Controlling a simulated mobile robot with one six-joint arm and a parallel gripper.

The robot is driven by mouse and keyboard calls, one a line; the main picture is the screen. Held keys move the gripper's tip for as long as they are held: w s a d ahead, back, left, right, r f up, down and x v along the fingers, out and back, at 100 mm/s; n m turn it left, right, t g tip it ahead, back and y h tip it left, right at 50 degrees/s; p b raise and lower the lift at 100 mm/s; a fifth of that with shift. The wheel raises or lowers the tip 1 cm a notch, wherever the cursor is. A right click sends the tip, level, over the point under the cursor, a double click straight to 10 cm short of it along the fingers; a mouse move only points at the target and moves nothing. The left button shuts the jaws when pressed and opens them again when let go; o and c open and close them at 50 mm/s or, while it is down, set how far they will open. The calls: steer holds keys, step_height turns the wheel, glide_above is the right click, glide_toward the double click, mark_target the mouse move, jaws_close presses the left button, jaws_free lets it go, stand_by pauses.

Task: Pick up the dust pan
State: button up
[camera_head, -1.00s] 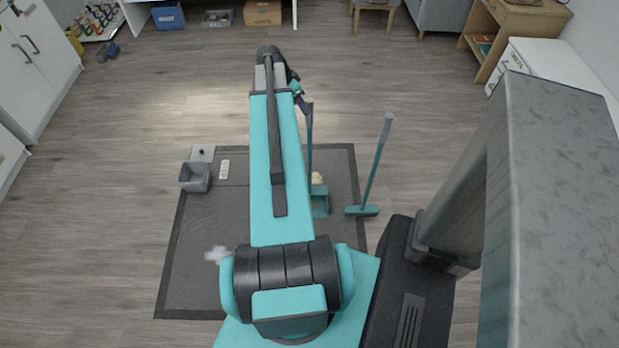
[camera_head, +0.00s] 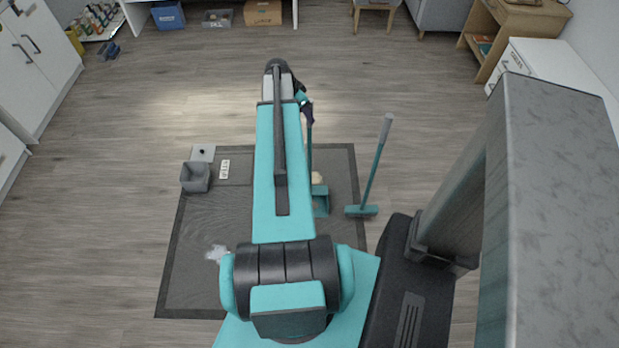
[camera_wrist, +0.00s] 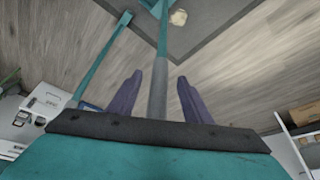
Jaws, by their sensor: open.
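The dust pan (camera_head: 321,203) is teal with a long upright handle. It stands on the dark mat (camera_head: 200,285), partly hidden behind my arm in the head view. In the wrist view its grey handle grip (camera_wrist: 158,90) lies between the two purple fingers of my gripper (camera_wrist: 160,76). Gaps show on both sides of the handle, so the jaws are open around it. In the head view my gripper (camera_head: 306,112) is small and partly hidden at the handle's top. A pale lump (camera_head: 317,178) lies by the pan.
A teal broom (camera_head: 362,211) with a grey-topped handle stands right of the pan; its handle (camera_wrist: 100,60) shows at left in the wrist view. A grey bin (camera_head: 195,178) stands at the mat's left. A whitish patch (camera_head: 216,254) lies on the mat. Floor beyond is clear.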

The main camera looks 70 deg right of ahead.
steer(key=shift+p+x, duration=0.55)
steer(key=shift+x, duration=1.9)
steer(key=shift+c, duration=0.3)
jaws_close()
